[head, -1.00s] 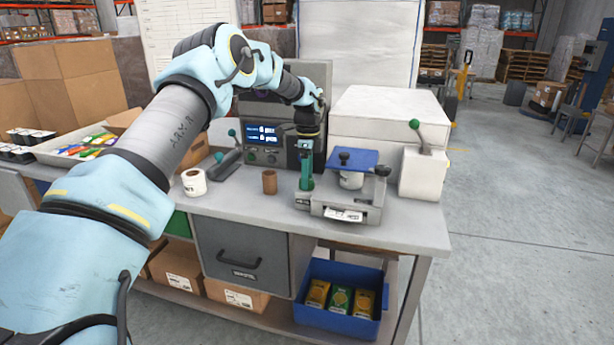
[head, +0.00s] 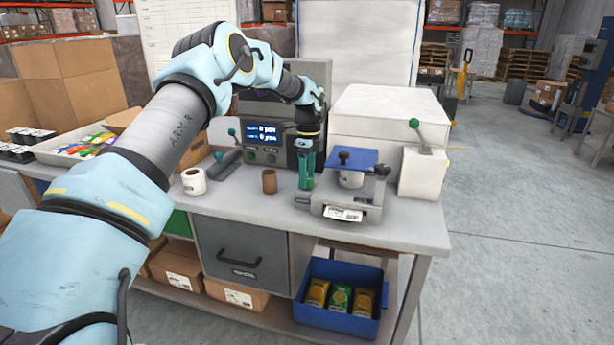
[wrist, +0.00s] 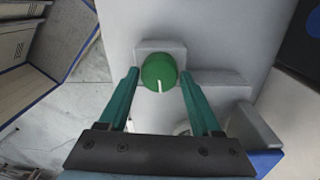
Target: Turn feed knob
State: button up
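The feed knob (wrist: 159,72) is round and green with a white pointer line. In the wrist view the line points toward the bottom of the picture. The knob sits on a grey block of the weigher. My gripper (wrist: 159,76) points down, its teal fingers on either side of the knob with a thin gap at each side. In the head view my gripper (head: 307,182) is at the left end of the grey weigher (head: 320,208), which has a blue plate (head: 350,157) on top. The fingers mostly hide the knob there.
A grey console (head: 262,140) with a lit display stands behind my gripper. A brown cup (head: 269,182) and a white roll (head: 194,182) are to the left. A white box with a green-tipped lever (head: 415,123) stands to the right. The bench front between cup and weigher is clear.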

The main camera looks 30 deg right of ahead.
aim_at(308, 178)
jog(key=o, duration=0.3)
notch_tip(308, 178, up, 11)
jog(key=b, duration=0.2)
jog(key=shift+w+d+b, duration=0.2)
jog(key=shift+b, duration=0.15)
jog(key=shift+f, duration=0.1)
dwell(0.3)
